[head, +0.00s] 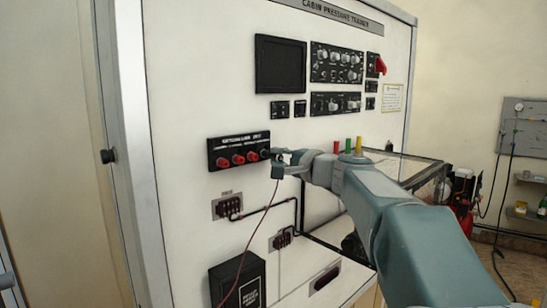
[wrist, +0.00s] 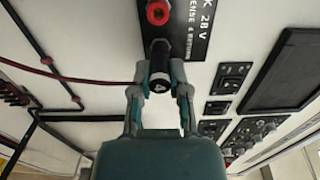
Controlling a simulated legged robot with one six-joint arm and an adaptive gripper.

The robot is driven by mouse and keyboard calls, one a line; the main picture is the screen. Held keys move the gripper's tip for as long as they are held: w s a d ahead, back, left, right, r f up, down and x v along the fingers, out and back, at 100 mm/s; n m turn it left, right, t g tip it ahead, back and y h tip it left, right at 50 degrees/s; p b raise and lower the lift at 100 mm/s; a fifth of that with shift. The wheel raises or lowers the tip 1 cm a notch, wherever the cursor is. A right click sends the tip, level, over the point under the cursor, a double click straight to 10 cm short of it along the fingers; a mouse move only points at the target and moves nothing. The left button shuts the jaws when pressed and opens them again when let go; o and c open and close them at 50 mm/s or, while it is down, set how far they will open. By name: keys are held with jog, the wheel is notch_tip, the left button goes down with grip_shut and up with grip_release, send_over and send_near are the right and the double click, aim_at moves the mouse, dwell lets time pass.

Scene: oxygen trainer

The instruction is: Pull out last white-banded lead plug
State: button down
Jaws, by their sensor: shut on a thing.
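The black plug (wrist: 160,78) shows in the wrist view between my gripper's fingers, with a pale mark on its end. My gripper (wrist: 160,98) is shut on it; in the head view my gripper (head: 279,160) is at the right end of the black socket panel (head: 238,138). A thin dark red lead (wrist: 85,79) runs left from the plug, and the lead (head: 262,225) hangs down from my gripper in the head view. The plug lies against or very near the panel (wrist: 192,38); I cannot tell how deep it sits.
Several red posts (head: 238,159) stand along the panel, left of my gripper. Below are small connectors (head: 229,205) with dark cabling and a black box (head: 238,281). A dark screen (head: 280,64) and switch modules (head: 336,63) are above. A glass-sided case (head: 408,167) is at right.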

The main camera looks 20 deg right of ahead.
aim_at(281, 159)
jog(key=shift+v, duration=2.35)
jog(key=shift+a+f, duration=0.1)
